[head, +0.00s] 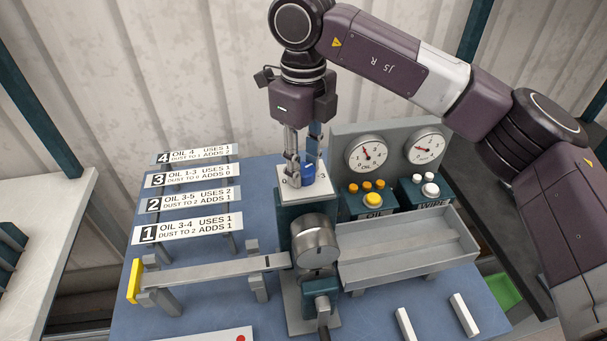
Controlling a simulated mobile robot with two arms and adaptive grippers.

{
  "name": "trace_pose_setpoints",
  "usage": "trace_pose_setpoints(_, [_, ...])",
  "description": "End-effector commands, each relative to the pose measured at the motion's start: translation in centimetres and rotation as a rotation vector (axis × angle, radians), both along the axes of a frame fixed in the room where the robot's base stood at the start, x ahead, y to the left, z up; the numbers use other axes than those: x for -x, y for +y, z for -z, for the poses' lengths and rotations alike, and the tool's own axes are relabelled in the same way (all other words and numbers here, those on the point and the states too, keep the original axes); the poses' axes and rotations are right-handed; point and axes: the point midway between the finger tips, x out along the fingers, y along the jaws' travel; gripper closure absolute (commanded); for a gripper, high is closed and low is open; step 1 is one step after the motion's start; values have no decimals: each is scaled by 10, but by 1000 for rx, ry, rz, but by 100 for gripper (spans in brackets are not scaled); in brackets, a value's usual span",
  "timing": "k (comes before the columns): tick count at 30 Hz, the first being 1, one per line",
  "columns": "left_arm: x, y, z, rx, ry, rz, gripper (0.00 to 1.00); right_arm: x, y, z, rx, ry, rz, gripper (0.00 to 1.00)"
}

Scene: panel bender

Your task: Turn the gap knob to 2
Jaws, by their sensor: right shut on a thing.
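The gap knob (308,173) is blue and stands on a white dial plate (305,191) on top of the bender's post. The plate shows a 0 at its left and a 3 at its right; the other marks are hidden by the gripper. My right gripper (300,171) comes down from above and is shut on the knob, its fingers at the knob's sides. I cannot read which number the knob points to. My left gripper is not in view.
Two gauges (366,154) stand behind the OIL box (368,202) and the WIPE box (419,192), right of the knob. Numbered signs (188,228) stand at the left. A flat bar (210,273) lies on supports in front, and a grey tray (400,250) is at the right.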

Motion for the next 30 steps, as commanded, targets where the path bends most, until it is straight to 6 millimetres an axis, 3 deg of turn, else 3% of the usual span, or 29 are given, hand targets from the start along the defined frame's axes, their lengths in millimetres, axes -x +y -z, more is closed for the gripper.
trace_pose_setpoints(3, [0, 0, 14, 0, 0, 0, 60, -1, 0, 3, -1, -4, -107, 95])
trace_pose_setpoints(15, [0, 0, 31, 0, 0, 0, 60, 0, 0, 1, -1, -2, -430, 95])
trace_pose_setpoints(30, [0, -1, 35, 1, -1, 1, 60, 0, 0, -1, -1, -2, -587, 95])
